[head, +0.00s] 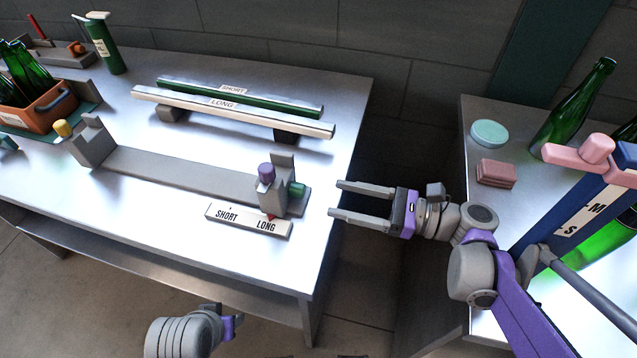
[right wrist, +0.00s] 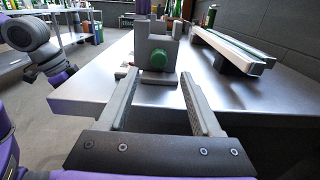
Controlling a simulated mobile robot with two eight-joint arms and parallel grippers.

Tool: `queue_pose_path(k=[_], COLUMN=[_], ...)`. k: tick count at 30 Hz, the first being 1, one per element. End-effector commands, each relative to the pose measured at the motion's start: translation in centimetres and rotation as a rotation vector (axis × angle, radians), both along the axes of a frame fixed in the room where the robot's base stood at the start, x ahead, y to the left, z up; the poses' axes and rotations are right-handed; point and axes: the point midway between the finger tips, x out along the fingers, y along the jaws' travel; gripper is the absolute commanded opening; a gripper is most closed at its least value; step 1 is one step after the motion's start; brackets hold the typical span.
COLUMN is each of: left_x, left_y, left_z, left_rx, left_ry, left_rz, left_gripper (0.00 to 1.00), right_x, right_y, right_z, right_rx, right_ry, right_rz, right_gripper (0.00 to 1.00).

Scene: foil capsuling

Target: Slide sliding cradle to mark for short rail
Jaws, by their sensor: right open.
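The sliding cradle (head: 272,188) is a grey block with a purple knob on top and a green knob (head: 297,189) on its right side. It sits near the right end of the grey track (head: 170,172), with a red pointer at the LONG end of the SHORT/LONG mark plate (head: 248,220). My right gripper (head: 337,201) is open and empty, to the right of the cradle with a gap between. In the right wrist view the cradle (right wrist: 157,45) and its green knob (right wrist: 159,60) stand ahead, between the open fingers. My left arm shows at the bottom, but its fingers are not visible.
A green SHORT rail (head: 290,104) and a white LONG rail (head: 290,123) lie behind the track. A fixed grey end block (head: 92,146) with a yellow knob stands at its left end. An orange crate (head: 45,112) of bottles is far left. A second table (head: 478,160) stands right, across a gap.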

Motion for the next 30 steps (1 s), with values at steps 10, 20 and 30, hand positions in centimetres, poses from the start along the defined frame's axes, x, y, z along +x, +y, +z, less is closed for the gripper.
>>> queue_pose_path(k=[10,20,30], left_x=[0.1,0.1,0.1], left_y=[0.0,0.0,0.0], left_z=[-1.0,-1.2,-1.2], left_rx=[0.000,0.000,0.000], left_ry=[0.003,0.004,0.004], left_rz=[0.000,0.000,0.000], left_gripper=[0.50,0.50,0.50], right_x=[1.6,2.1,2.1], right_y=[5.1,6.5,6.4], right_z=[-0.1,0.0,0.0], right_rx=[0.000,-0.001,-0.001], right_ry=[0.000,-0.001,-0.001], right_rz=[0.005,0.000,0.000], right_gripper=[0.66,0.66,0.28])
